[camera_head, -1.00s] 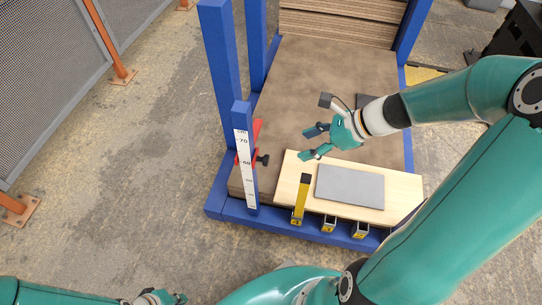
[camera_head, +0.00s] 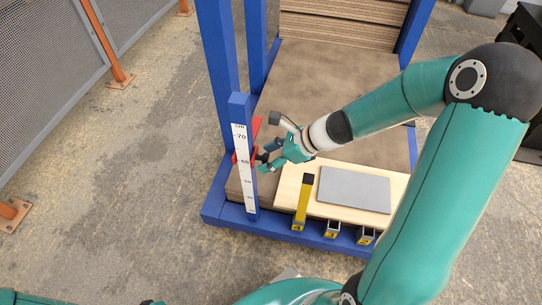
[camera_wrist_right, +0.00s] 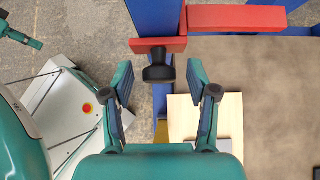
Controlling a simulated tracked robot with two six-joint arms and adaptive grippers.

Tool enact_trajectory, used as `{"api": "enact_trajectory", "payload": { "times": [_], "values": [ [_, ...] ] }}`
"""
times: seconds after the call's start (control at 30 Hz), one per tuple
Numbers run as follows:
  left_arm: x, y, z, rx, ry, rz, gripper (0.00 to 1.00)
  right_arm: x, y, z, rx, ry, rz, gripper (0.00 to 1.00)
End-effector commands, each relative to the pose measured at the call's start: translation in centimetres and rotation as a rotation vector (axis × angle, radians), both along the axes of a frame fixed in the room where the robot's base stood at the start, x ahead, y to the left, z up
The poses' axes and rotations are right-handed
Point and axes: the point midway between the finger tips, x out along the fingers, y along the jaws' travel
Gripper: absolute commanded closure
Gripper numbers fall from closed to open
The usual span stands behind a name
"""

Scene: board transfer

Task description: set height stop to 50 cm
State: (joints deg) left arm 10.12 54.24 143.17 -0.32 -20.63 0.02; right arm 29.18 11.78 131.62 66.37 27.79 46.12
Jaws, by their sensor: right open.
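The height stop is a red slider (camera_head: 256,131) on a blue post with a white centimetre scale (camera_head: 243,165). Its lower red part sits close to the 60 mark, above the 50 mark. A black knob (camera_wrist_right: 159,68) sticks out from the red slider, which also shows in the right wrist view (camera_wrist_right: 230,18). My right gripper (camera_head: 268,158) is open at the knob. In the right wrist view the knob lies between the fingertips (camera_wrist_right: 159,82), with a gap on each side. My left gripper (camera_wrist_right: 20,32) shows partly at the wrist view's top left; its opening is unclear.
A grey plate (camera_head: 354,189) lies on a light wooden board (camera_head: 310,205) beside the post. A yellow upright (camera_head: 303,203) and several numbered holders (camera_head: 332,229) stand along the front blue edge. Stacked boards (camera_head: 340,25) are at the back.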

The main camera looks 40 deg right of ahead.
Motion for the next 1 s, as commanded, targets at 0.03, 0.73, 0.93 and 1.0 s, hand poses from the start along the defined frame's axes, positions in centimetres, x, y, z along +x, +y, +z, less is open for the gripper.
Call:
{"api": "enact_trajectory", "payload": {
  "times": [0.03,0.73,0.93,1.0],
  "values": [
    [0.0,0.0,0.0,0.0,0.0,0.0,1.0,0.0,0.0,0.0,0.0,0.0,0.0,0.41],
    [0.0,0.0,-0.1,0.0,0.0,0.0,1.0,0.0,-0.1,-0.1,-0.001,0.0,-0.002,1.0],
    [0.0,0.0,-2.3,0.0,0.0,0.0,1.0,0.0,-0.1,-2.4,-0.001,0.001,-0.003,1.0],
    [0.0,0.0,-3.2,0.0,0.0,0.0,1.0,0.0,-0.1,-3.4,0.0,0.001,-0.004,1.0]
  ]
}}
